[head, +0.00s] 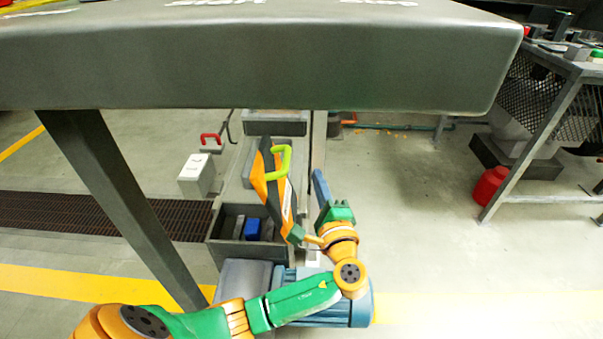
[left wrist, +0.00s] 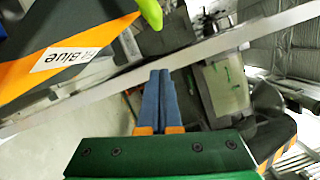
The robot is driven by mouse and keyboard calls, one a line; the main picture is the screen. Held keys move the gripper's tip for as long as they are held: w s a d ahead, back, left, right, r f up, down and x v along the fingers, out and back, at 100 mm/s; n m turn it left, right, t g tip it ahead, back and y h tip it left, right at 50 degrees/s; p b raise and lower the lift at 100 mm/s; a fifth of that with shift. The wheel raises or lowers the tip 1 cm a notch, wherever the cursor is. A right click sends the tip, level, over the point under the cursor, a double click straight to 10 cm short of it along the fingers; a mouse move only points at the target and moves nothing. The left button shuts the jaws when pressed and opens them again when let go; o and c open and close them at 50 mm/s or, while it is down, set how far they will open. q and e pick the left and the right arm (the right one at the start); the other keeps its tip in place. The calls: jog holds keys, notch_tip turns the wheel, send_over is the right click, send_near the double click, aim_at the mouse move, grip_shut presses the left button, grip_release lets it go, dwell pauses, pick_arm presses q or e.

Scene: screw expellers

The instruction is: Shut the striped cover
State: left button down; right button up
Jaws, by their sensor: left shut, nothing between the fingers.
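The striped cover (head: 273,190), orange and black with a lime green handle (head: 284,161), stands raised and steeply tilted over a dark open box (head: 222,249). A blue item (head: 252,228) lies inside the box. My left gripper (head: 319,180) is just right of the cover, its blue fingers together and empty, apart from the handle. In the left wrist view the cover (left wrist: 65,50) fills the upper left, with a white label reading "Blue", and the shut fingers (left wrist: 160,75) point toward a grey bar. My right gripper is not in view.
A large grey table (head: 260,65) spans the top of the head view, its leg (head: 120,205) at left. A blue motor-like unit (head: 360,305) sits below the box. A white box (head: 197,175) stands left. Floor at right is clear up to a red container (head: 490,186) beneath a bench.

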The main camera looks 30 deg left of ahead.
pick_arm(q)
jog(key=a, duration=0.2)
jog(key=a+r, duration=0.1)
jog(key=a, duration=0.2)
jog(key=shift+s+r, duration=0.1)
jog(key=shift+s, duration=0.1)
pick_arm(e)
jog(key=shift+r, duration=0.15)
